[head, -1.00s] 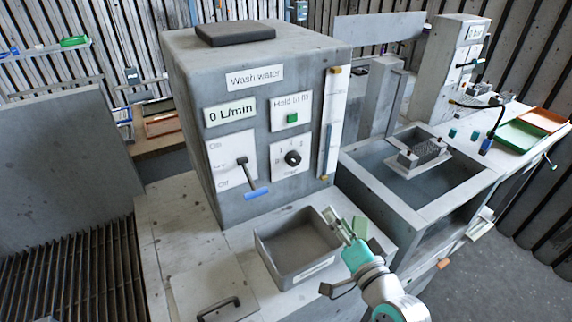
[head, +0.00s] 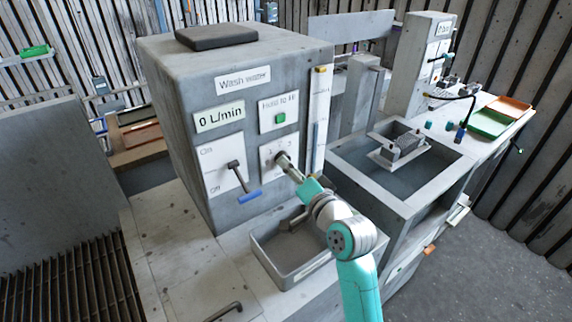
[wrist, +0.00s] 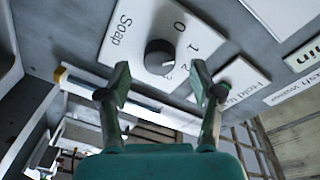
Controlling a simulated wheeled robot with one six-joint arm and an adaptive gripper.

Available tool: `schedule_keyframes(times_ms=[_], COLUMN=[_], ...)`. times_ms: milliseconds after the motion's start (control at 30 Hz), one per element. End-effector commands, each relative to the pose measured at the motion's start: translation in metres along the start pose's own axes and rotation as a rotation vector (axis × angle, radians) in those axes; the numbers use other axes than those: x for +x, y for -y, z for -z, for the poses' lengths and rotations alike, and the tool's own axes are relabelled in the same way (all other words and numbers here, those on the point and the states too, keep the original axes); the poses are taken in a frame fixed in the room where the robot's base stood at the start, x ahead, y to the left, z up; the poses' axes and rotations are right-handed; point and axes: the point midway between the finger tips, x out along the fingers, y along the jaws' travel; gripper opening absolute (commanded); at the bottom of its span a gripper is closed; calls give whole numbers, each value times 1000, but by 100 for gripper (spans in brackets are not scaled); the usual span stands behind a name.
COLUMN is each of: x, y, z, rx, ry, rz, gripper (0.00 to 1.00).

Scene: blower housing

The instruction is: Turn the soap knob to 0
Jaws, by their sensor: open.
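The soap knob (wrist: 160,57) is a round dark knob on a white plate marked "Soap" (wrist: 118,32), with the digits 0, 1 and 2 around it. A small pale mark shows on the knob's lower right side, roughly towards the 2, but it is too small to read surely. My gripper (wrist: 160,82) is open, with one green fingertip on each side just below the knob in the wrist view, apart from it. In the head view my gripper (head: 288,164) reaches to the dial plate (head: 268,152) and hides the knob.
The plate sits on the grey wash water housing (head: 200,75). A blue-handled lever (head: 238,180) is left of it, the green hold button (head: 280,118) above, a vertical gauge (head: 317,110) right. A grey tray (head: 262,252) lies below my arm.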

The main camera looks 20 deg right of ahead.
Motion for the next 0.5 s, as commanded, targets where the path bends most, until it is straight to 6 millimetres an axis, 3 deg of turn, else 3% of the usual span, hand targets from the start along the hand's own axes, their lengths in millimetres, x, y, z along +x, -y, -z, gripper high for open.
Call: schedule_keyframes(times_ms=[200, 500], x=[23, 28], y=[0, 0], z=[0, 0], rx=[0, 0], ry=[-1, -1], rz=[0, 0], gripper=[65, 65])
